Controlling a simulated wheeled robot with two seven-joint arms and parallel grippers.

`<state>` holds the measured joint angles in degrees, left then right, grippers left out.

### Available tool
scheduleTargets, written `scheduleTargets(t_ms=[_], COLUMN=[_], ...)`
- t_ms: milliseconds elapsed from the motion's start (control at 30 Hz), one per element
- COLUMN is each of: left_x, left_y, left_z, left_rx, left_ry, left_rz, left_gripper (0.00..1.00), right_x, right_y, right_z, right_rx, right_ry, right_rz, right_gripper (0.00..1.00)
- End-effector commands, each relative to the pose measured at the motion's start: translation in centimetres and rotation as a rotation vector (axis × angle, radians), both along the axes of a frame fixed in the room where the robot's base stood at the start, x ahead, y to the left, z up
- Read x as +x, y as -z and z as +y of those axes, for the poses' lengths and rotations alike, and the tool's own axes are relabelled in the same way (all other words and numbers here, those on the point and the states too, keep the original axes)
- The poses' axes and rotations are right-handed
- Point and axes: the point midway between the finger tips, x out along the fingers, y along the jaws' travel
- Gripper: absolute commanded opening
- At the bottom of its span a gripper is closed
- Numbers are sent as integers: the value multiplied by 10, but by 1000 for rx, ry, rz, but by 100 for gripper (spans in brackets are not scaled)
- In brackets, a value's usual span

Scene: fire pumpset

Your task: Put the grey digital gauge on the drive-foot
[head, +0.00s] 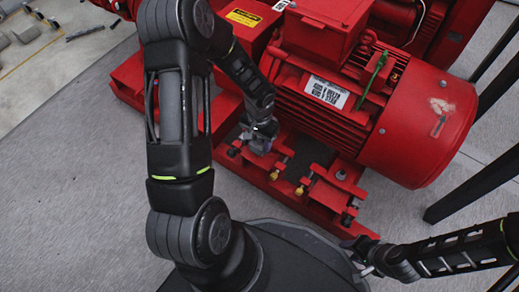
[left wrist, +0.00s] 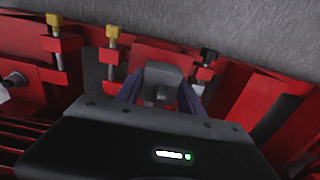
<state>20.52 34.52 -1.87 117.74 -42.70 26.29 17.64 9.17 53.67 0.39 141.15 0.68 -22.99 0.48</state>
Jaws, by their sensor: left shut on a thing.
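My left gripper (head: 262,140) is shut on the grey digital gauge, low beside the red motor. The grey gauge (left wrist: 163,75) shows between the fingers in the left wrist view; its display cannot be made out. The gripper is over the red foot and bracket area (head: 281,172) along the motor's near side. Whether the gauge touches the red metal cannot be told. My right gripper (head: 361,257) is at the lower right, empty, its fingers apart.
The red motor (head: 424,120) with its cooling fins stands right of my left gripper. Brass-headed bolts (left wrist: 113,33) and a black-headed bolt (left wrist: 207,55) stick up around the gauge. Dark posts (head: 475,185) stand at the right.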

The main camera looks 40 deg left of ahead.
Motion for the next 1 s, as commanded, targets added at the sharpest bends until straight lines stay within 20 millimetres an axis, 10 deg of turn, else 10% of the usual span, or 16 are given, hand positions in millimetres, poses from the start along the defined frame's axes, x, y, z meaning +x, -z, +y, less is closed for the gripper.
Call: scheduleTargets(t_ms=[300,767,800,1000], left_x=[0,0,0,0], left_y=[42,47,47,47], left_z=[0,0,0,0], left_rx=[0,0,0,0], left_ry=[0,0,0,0], left_rz=[1,-1,0,1], left_gripper=[0,0,47,63], right_x=[3,4,4,4], right_y=[18,21,20,20], right_z=[-1,-1,-1,-1], right_rx=[2,3,3,3], right_ry=[3,3,3,3], right_rz=[-3,-4,-4,-3], right_gripper=[36,36,36,36])
